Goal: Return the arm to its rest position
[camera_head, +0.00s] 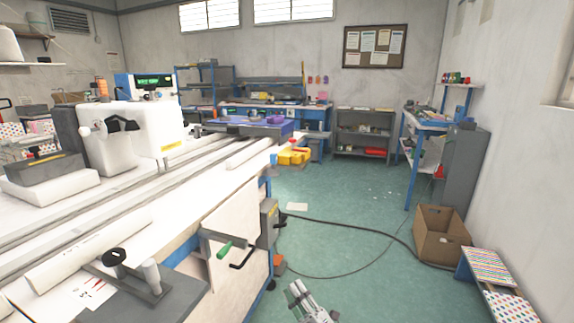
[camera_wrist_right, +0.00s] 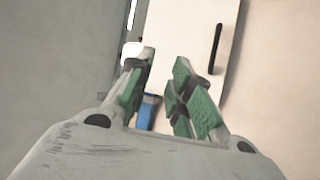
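My right gripper (camera_head: 299,291) shows at the bottom centre of the head view, in front of the green floor and right of the long sewing table (camera_head: 165,215). In the right wrist view its two green-padded fingers (camera_wrist_right: 165,60) stand apart with nothing between them. Past them are a pale panel with a dark handle and a small blue part. My left gripper is not in the head view.
A white sewing machine (camera_head: 135,135) stands on the table at left. A cardboard box (camera_head: 442,235) and a patterned low bench (camera_head: 490,268) are at right. A dark cable crosses the open floor (camera_head: 340,225).

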